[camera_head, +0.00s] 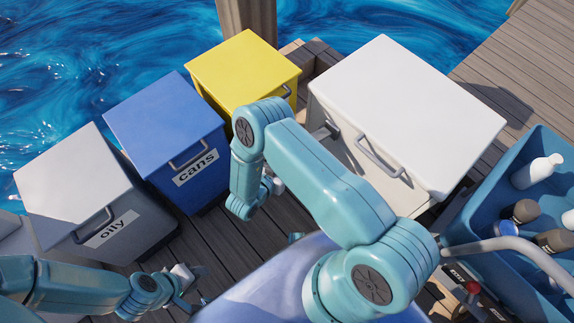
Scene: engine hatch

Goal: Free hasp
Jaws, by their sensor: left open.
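No hasp can be made out for certain. A white chest (425,105) with a shut lid stands right of centre, with a grey bar handle (378,158) on its front. A small grey fitting (326,131) shows on the same front, partly behind my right arm. My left gripper (197,284) is at the lower left, open and empty above the deck, in front of the grey bin and apart from it. My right arm crosses the centre in front of the chest. Only a small grey part of my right gripper (277,186) shows beside its wrist; its fingers are hidden.
A grey bin labelled "oily" (75,185), a blue bin labelled "cans" (165,120) and a yellow bin (243,68) stand in a row at left, lids shut. A blue crate (480,215) with bottles is at right. Plank deck (190,240) lies open before the bins; water lies behind.

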